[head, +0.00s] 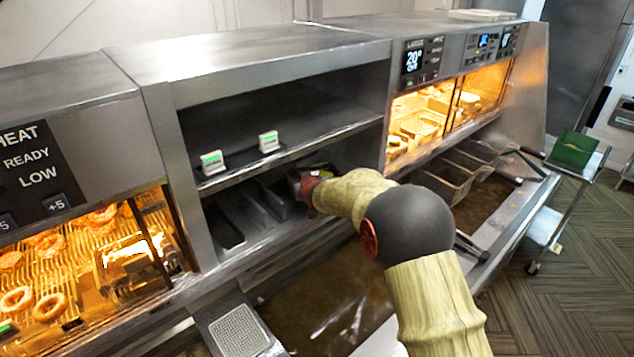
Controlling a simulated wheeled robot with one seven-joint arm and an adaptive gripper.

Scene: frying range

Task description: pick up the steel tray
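My arm reaches into the lower shelf of the steel cabinet, and my gripper (306,183) is at the right part of that shelf. The gripper is small, dark and partly covered by my arm, so its fingers cannot be made out. Long narrow dark metal trays (243,215) lie side by side on the lower shelf, to the left of my gripper. I cannot tell which of these is the steel tray, or whether my gripper touches one. A dark boxy shape shows right around the gripper, and its outline is unclear.
The upper shelf (330,123) above my gripper holds two small white timers (212,162). Fry baskets (445,178) hang at the right over the fryer. A lit bay with onion rings (48,306) is at the left. A trolley with a green box (573,150) stands far right.

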